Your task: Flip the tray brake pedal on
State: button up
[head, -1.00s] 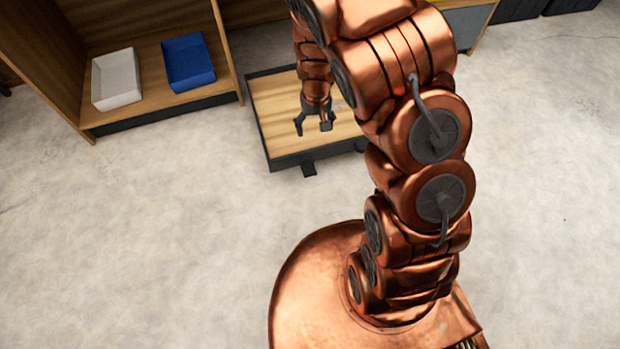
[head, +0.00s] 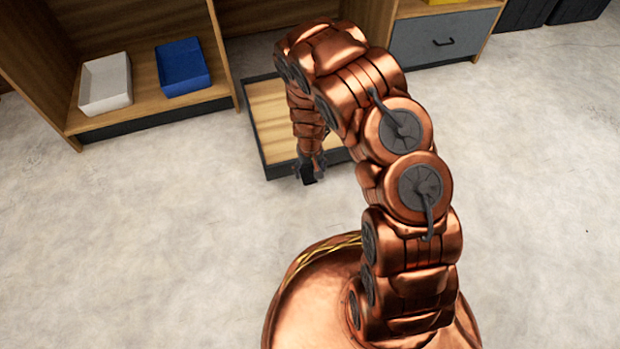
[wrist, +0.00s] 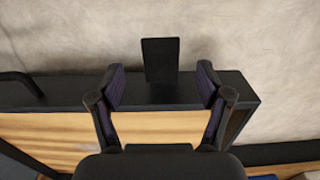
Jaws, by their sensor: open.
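The tray is a low wooden-floored box with a dark rim (head: 258,135), on the floor below my arm. In the wrist view, its dark edge (wrist: 60,92) runs across the frame. A flat black pedal (wrist: 160,58) sticks out from that edge over the pale floor. My gripper (wrist: 161,84) is open and empty, with its fingers spread to either side of the pedal's line and the pedal between and ahead of the tips. Contact cannot be told. In the head view, my gripper (head: 308,170) is at the tray's near edge, and the pedal there cannot be told apart from it.
A wooden shelf unit at the back left holds a white bin (head: 106,84) and a blue bin (head: 184,67). A grey drawer (head: 444,42) stands at the back right. A black curved bar (wrist: 22,82) shows at the wrist view's left. The concrete floor around is clear.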

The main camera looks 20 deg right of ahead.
aim_at(310, 180)
notch_tip(310, 180, down, 4)
jog(key=shift+f+b, duration=0.25)
jog(key=shift+b, duration=0.5)
grip_shut()
